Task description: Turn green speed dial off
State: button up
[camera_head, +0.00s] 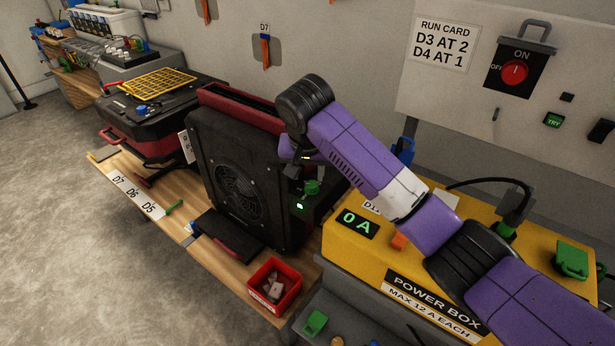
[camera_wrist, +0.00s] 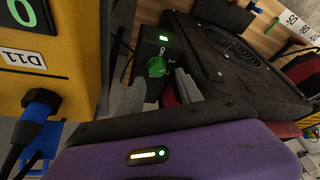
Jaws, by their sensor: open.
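The green speed dial (camera_head: 312,187) sits on the dark side panel of a black fan unit (camera_head: 215,150). In the wrist view the dial (camera_wrist: 157,67) is round and green, with white lettering that looks like ON beside it. A small green lit display (camera_wrist: 163,38) shows past it; another view of it is in the head view (camera_head: 299,206). My gripper (camera_wrist: 158,82) is open and empty, its two grey fingers reaching toward the dial from either side. I cannot tell if they touch it. In the head view my arm mostly hides the gripper.
A yellow power box (camera_head: 470,250) reading 0 A stands right of the fan unit, with cables and plugs. A red bin (camera_head: 275,287) sits at the wooden bench's front. A wall panel (camera_head: 440,85) holds a red switch (camera_head: 514,73). The grey floor at left is clear.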

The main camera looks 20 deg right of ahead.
aim_at(312, 184)
jog(key=shift+d+x, duration=0.25)
jog(key=shift+x, duration=1.55)
jog(key=shift+d+x, duration=0.2)
jog(key=shift+x, duration=1.65)
jog(key=shift+w+r, duration=0.15)
jog(key=shift+w, duration=0.05)
grip_shut()
